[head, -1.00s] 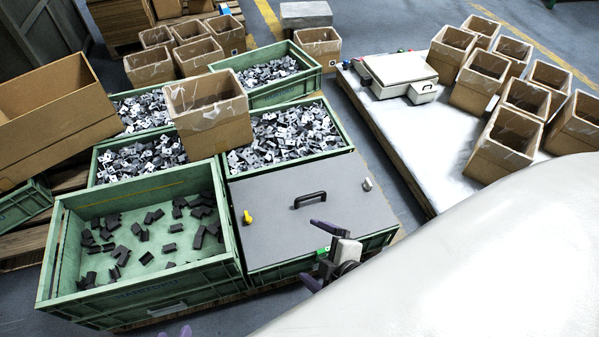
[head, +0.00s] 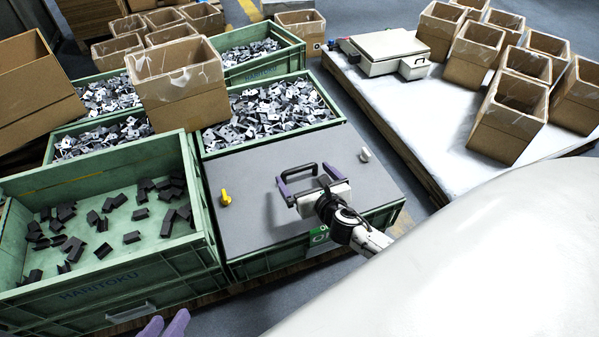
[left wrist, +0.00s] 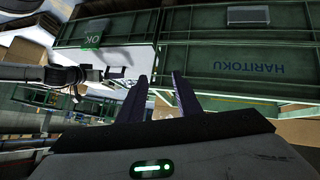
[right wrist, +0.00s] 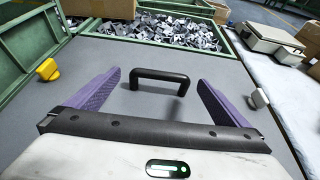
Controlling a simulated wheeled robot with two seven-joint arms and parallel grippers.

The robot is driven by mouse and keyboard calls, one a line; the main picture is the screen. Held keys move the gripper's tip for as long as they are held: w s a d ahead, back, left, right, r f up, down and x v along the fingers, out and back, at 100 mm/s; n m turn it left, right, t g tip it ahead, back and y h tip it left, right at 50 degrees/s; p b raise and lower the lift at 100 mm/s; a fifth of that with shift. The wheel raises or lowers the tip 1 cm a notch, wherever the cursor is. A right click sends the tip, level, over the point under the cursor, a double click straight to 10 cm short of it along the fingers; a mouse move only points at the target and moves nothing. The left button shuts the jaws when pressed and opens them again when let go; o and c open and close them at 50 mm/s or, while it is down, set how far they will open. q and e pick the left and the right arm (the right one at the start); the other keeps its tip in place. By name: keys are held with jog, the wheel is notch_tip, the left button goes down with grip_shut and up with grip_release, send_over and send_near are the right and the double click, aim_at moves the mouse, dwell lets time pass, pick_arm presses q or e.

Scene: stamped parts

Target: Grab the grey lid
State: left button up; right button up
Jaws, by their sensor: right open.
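The grey lid (head: 250,193) lies flat on a green crate in the head view, with a black bar handle (head: 298,170) on its top. It also fills much of the right wrist view (right wrist: 135,104), where the black handle (right wrist: 160,75) appears between the purple fingers. My right gripper (head: 306,181) is open over the lid by the handle, one finger to each side; I cannot tell if it touches. My left gripper (head: 165,326) is at the bottom edge, in front of the crates. In the left wrist view its fingers (left wrist: 160,77) are apart and empty.
A yellow knob (head: 225,197) and a white knob (head: 365,155) stand on the lid. An open green crate (head: 120,285) with dark parts is to the left. Crates of metal parts and a cardboard box (head: 178,90) are behind. A pallet (head: 420,140) with boxes is right.

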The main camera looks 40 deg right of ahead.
aim_at(300, 168)
jog(key=b+x, duration=0.2)
jog(key=x, duration=0.2)
jog(key=shift+w+d+f, duration=0.1)
jog(key=shift+d+f, duration=0.05)
jog(key=shift+f, duration=0.05)
jog(key=shift+w+d+f+b, duration=0.1)
jog(key=shift+w+b, duration=0.3)
jog(key=shift+w, duration=0.15)
jog(key=c, duration=1.6)
pick_arm(q)
jog(key=shift+w+d+r+t+h, duration=0.1)
jog(key=shift+d+r+t+h, duration=0.1)
jog(key=shift+d+r+h, duration=0.3)
jog(key=shift+w+d+r+t+h, duration=0.1)
jog(key=shift+d+r+t, duration=0.1)
jog(key=shift+r, duration=0.5)
pick_arm(e)
jog(key=shift+c, duration=1.1)
